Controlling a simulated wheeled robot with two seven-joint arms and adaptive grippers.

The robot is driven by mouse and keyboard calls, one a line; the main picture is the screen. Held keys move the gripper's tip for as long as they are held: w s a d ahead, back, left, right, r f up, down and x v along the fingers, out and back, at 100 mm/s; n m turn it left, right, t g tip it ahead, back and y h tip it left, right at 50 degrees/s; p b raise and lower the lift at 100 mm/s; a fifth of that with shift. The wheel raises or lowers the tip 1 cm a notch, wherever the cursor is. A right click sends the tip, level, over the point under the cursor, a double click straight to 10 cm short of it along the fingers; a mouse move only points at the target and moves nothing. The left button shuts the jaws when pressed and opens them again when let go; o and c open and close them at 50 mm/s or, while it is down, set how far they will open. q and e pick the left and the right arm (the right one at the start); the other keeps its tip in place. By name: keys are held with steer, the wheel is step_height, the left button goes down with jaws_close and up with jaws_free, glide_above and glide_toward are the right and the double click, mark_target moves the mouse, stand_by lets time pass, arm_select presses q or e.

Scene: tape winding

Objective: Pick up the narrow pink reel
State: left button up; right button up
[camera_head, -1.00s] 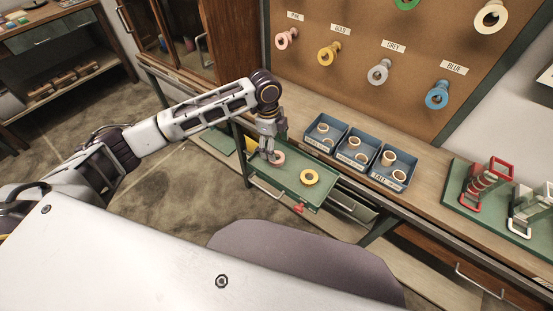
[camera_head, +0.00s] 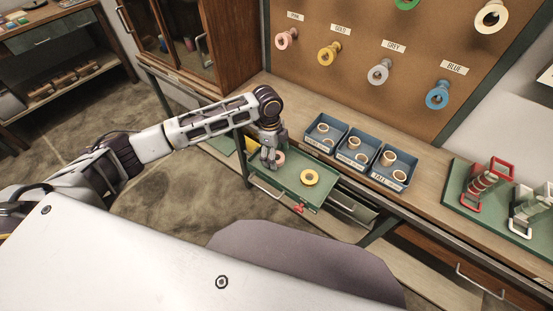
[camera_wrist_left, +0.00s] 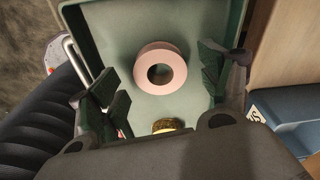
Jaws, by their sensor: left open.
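The narrow pink reel (camera_head: 280,158) lies flat on the green tray (camera_head: 291,192), partly hidden by my left gripper in the head view. In the left wrist view the pink reel (camera_wrist_left: 143,67) shows whole, with its dark hole facing up. My left gripper (camera_head: 269,164) points down over the tray at the reel. In the left wrist view its fingers (camera_wrist_left: 166,92) are spread apart, one on each side of the reel, with gaps between them and it. My right gripper is in neither view.
A yellow reel (camera_head: 303,177) lies on the tray to the right of the pink one. Blue bins (camera_head: 319,145) with small reels stand on the workbench behind. A pegboard (camera_head: 355,71) carries coloured reels, one of them pink. A green board with a red-framed stand (camera_head: 472,204) is at the right.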

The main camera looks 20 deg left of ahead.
arm_select(q)
steer(key=shift+f, duration=0.5)
steer(key=c, duration=1)
steer(key=shift+o, duration=0.2)
steer(key=shift+r, duration=0.2)
step_height(320, 180, up, 10)
steer(key=shift+f, duration=0.15)
